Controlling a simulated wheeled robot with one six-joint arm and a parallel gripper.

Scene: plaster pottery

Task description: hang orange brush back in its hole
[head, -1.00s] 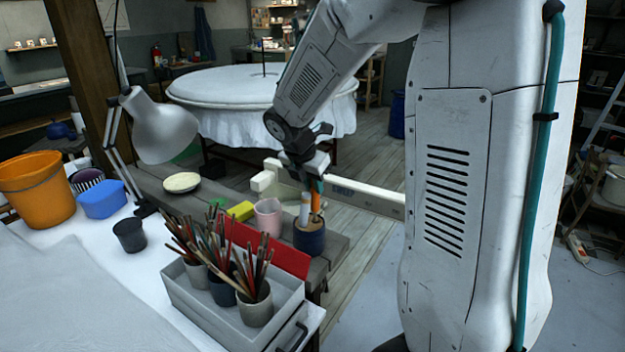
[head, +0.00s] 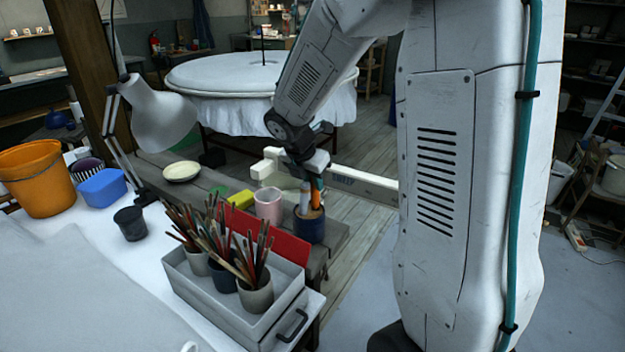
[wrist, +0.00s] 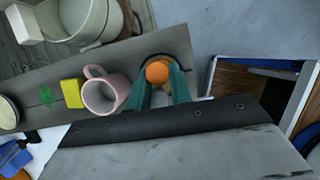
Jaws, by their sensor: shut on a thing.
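The orange brush (head: 316,193) stands upright in my gripper (head: 312,180). In the wrist view the round orange end of the brush (wrist: 157,72) shows between the two teal fingers of my gripper (wrist: 159,84), which are shut on it. Below is a dark blue round holder with a wooden top (head: 310,229), on the grey bench. The brush's lower end meets the holder's top in the head view; how deep it sits in the hole is hidden. A white-handled brush (head: 304,198) stands in the holder just left of it.
A pink mug (head: 268,206) and a yellow sponge (head: 240,199) stand left of the holder. A red panel (head: 275,244) and a grey tray (head: 233,316) with pots of brushes are nearer. A pale beam (head: 355,183) passes behind my gripper. Open floor lies right of the bench.

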